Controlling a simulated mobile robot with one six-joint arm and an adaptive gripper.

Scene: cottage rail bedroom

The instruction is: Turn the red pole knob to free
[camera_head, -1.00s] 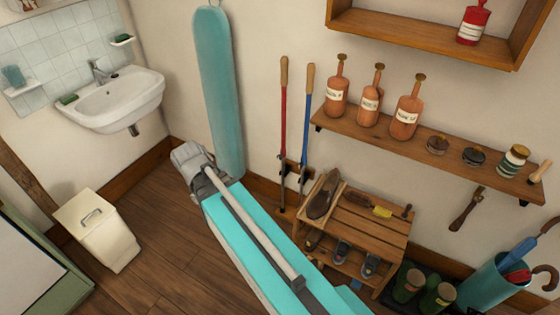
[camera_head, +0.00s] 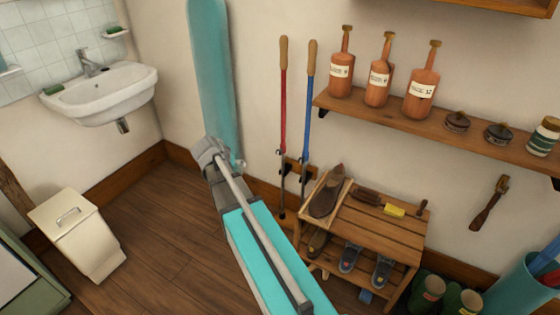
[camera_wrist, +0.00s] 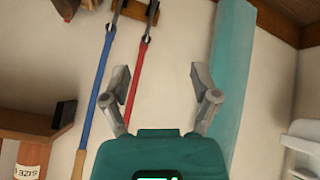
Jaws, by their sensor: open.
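The red pole (camera_head: 282,125) leans upright against the wall, with a wooden handle on top and dark hardware near its lower end. The blue pole (camera_head: 308,115) stands just to its right. In the wrist view the red pole (camera_wrist: 133,88) and blue pole (camera_wrist: 100,85) appear upside down, with their dark clamps at the top edge. A separate knob cannot be made out. My gripper (camera_wrist: 160,82) is open and empty, with the red pole showing between its fingers, beyond them. In the head view my arm reaches toward the wall left of the poles.
A teal ironing board (camera_head: 213,75) hangs left of the poles. A wooden shoe rack (camera_head: 375,225) stands right of them. Above it a wall shelf (camera_head: 440,130) holds bottles and jars. A sink (camera_head: 100,95) and cream bin (camera_head: 78,235) are at left. The floor between is clear.

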